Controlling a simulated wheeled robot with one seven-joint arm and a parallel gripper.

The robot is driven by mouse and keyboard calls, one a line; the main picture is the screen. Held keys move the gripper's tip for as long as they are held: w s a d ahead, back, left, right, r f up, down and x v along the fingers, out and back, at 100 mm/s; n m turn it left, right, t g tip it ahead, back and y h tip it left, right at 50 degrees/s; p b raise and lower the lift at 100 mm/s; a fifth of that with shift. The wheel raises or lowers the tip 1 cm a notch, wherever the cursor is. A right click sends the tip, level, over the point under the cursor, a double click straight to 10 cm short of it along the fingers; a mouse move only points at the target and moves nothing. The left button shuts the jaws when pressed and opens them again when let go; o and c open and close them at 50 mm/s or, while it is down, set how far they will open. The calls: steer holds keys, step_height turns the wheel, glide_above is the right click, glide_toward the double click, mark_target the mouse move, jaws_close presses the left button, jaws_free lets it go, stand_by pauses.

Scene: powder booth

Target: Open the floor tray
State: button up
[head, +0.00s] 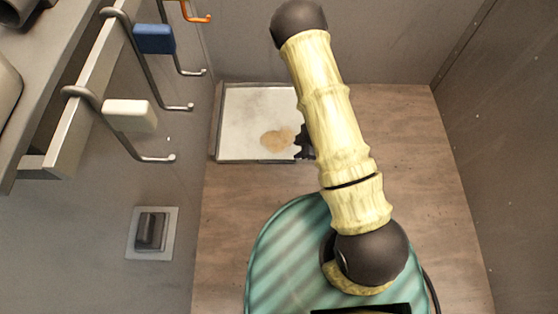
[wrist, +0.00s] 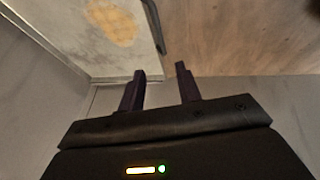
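The floor tray (head: 240,125) is a pale, dark-rimmed rectangle at the back left of the wood-look floor, with a tan powder patch (head: 278,140) on it. My arm hides part of its right side in the head view. In the wrist view the tray (wrist: 75,45) fills the upper left, and a dark curved bar (wrist: 153,25) runs along its edge. My gripper (wrist: 160,72) is open, with nothing between its two dark fingers, and appears below the tray edge in that view. In the head view only a dark part of my gripper (head: 303,143) shows beside the tray's right side.
On the left wall are hooks with a blue block (head: 153,39) and a white block (head: 129,115), plus a dark rocker switch (head: 151,231). A grey shelf (head: 60,60) juts out above. The floor (head: 420,190) right of my arm is clear up to the right wall (head: 500,130).

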mark_target(277, 162)
steer(key=b+x, duration=1)
steer(key=x, duration=0.7)
steer(key=shift+a+f, duration=0.1)
steer(key=shift+c, duration=0.2)
jaws_close()
